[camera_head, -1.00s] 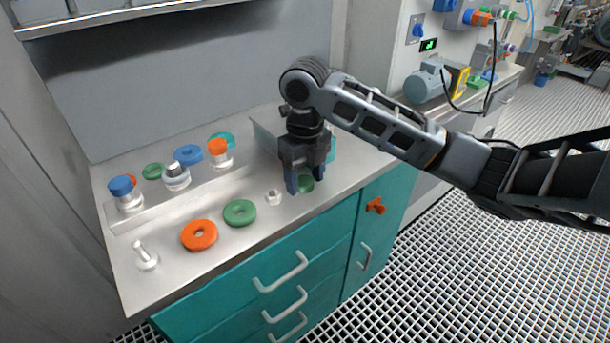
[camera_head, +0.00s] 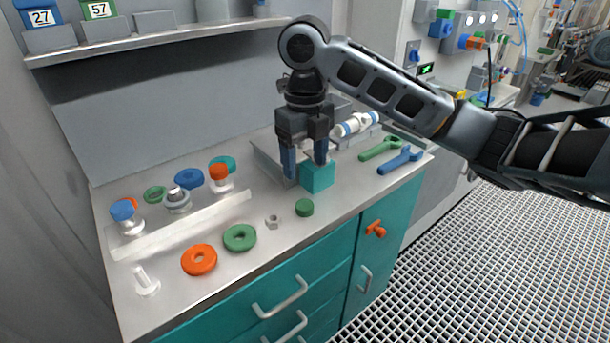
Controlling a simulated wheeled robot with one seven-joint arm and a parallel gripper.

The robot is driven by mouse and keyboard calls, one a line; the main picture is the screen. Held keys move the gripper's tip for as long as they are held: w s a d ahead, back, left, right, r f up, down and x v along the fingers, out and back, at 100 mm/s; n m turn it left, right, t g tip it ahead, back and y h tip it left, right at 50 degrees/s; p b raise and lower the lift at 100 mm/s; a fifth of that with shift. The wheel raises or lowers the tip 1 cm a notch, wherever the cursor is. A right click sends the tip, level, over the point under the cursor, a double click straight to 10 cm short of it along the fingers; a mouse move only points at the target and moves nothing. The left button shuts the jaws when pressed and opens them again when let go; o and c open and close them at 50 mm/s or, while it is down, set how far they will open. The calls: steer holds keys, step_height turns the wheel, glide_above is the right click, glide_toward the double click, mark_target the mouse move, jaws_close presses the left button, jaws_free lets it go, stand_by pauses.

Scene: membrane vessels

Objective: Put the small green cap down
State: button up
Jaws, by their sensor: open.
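The small green cap (camera_head: 304,207) rests on the metal worktop (camera_head: 205,285), near the front edge and to the right of a small hex nut. My gripper (camera_head: 306,170) is open and empty, pointing down. Its two blue fingers are above and behind the cap, apart from it, in front of a teal block. Nothing shows between the fingers except the background.
A teal block (camera_head: 318,176) stands right behind the fingers. A nut (camera_head: 273,221), a green ring (camera_head: 240,238) and an orange ring (camera_head: 199,260) lie to the left. Green (camera_head: 380,148) and blue (camera_head: 400,160) wrenches lie to the right. Capped fittings stand at the back left.

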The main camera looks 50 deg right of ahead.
steer(key=shift+r, duration=0.7)
steer(key=w+a+m+t+y, duration=0.3)
steer(key=a+m+t, duration=0.15)
steer(key=a, duration=0.55)
steer(key=w+a+m+t+y, duration=0.2)
steer(key=w+a+m+t, duration=0.3)
steer(key=a, duration=0.6)
steer(key=w+a+m+t+y, duration=0.1)
steer(key=a+m+t+y, duration=0.2)
steer(key=a+m, duration=0.55)
steer(key=s+f+m+t+h, duration=0.1)
steer(key=s+f+m+h, duration=0.2)
steer(key=s+f+m, duration=0.55)
steer(key=s+f+m+t+h, duration=0.1)
steer(key=s+f+m+h, duration=0.3)
steer(key=s, duration=0.8)
steer(key=s+d+r+m, duration=0.1)
steer(key=s+d, duration=0.3)
steer(key=s, duration=0.5)
steer(key=s+d+r+m+h, duration=0.1)
steer(key=s+d+r, duration=0.2)
steer(key=s, duration=0.7)
steer(key=shift+s+d+r, duration=0.15)
steer(key=shift+d+r, duration=0.15)
steer(key=shift+d, duration=0.35)
